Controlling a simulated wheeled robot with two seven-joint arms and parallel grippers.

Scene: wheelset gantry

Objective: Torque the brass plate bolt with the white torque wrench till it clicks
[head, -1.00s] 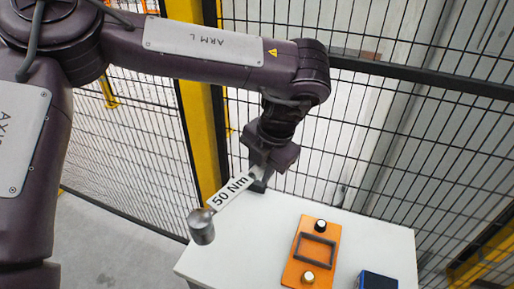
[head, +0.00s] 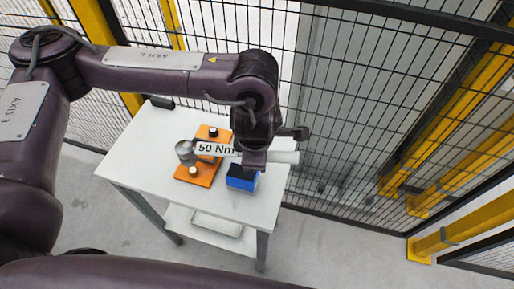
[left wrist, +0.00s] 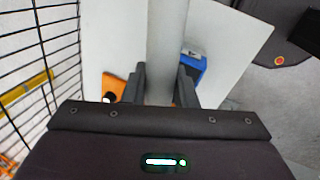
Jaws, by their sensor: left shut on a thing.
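The white torque wrench (head: 284,157), marked 50 Nm, is in my left gripper (head: 254,160). Its grey socket head (head: 186,152) points left and its handle end sticks out to the right. In the left wrist view the pale handle (left wrist: 167,45) lies between the two dark fingers of my left gripper (left wrist: 162,75). The orange plate (head: 207,172) lies on the white table, with a pale brass-coloured bolt (head: 193,170) at its near end and a black-topped one (head: 213,132) at its far end. The socket appears over the plate's left edge, apart from the brass bolt. My right gripper is out of view.
A blue box (head: 242,179) stands on the white table (head: 142,150), right of the plate and near the wrench handle. A small dark block (head: 162,102) sits at the table's far left corner. Mesh fencing with yellow posts (head: 480,225) stands behind and to the right.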

